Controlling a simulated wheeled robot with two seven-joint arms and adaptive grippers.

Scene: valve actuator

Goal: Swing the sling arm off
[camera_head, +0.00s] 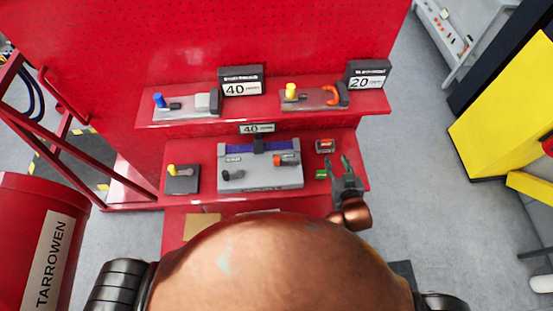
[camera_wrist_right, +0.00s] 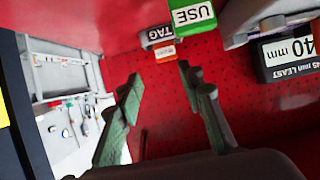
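I cannot tell for certain which part is the sling arm. A grey fixture (camera_head: 262,178) with a blue strip sits on the lower red shelf. It has a black-knobbed lever (camera_head: 232,175) at its left and an orange-red part (camera_head: 287,160) at its right. My right gripper (camera_head: 335,162) is open and empty, to the right of this fixture by the small tag boxes. Its two greenish fingers stand apart in the right wrist view (camera_wrist_right: 160,78), with nothing between them. My left gripper is not in view.
Upper shelf: a blue-knobbed unit (camera_head: 185,105) and a yellow-knobbed unit (camera_head: 312,100) with an orange hook, beside number signs. Lower shelf: a dark yellow-knobbed block (camera_head: 182,182), a green box (camera_head: 322,174) and a red box (camera_head: 325,146). The green one reads USE (camera_wrist_right: 192,15).

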